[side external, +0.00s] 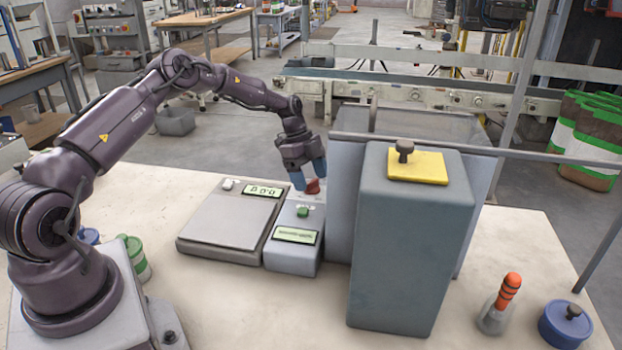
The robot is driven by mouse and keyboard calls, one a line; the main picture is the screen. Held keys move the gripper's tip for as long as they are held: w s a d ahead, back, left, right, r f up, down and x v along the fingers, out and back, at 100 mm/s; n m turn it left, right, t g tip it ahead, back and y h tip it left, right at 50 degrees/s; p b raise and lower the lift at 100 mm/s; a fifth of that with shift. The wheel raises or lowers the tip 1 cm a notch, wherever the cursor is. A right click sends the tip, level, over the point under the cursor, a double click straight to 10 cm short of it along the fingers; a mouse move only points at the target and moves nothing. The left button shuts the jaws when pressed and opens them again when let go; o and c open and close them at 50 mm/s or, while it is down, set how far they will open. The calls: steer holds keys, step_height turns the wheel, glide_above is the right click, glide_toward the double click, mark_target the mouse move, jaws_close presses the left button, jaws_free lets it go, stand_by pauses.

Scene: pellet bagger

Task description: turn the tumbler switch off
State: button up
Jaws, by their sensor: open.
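A small red part (313,187), which looks like the tumbler switch, shows at the back end of a small grey control box (291,257). My gripper (309,178) points down over it with blue fingers open, one to each side of the red part in this view. I cannot tell whether they touch it. The fingers partly hide the red part, so its on or off position cannot be read. A green button (303,211) and a lit green display (297,235) are on the same box.
A flat scale (230,221) stands left of the control box. An orange-handled tool (509,290) and blue lidded pot (565,328) are at front right.

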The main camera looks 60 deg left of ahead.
steer(key=shift+d+f, duration=0.15)
steer(key=shift+f, duration=0.25)
steer(key=shift+c, duration=0.4)
steer(key=c, duration=0.8)
steer(key=shift+c, duration=0.2)
steer(key=shift+n, duration=0.3)
steer(key=n+t, duration=0.1)
steer(key=n, duration=0.1)
steer(key=n+t+y, duration=0.1)
steer(key=n, duration=0.2)
steer(key=shift+n, duration=0.3)
steer(key=n+y, duration=0.1)
steer(key=n, duration=0.2)
steer(key=n+t+y, duration=0.1)
steer(key=n, duration=0.1)
steer(key=shift+d+r+n, duration=0.1)
steer(key=shift+n, duration=0.3)
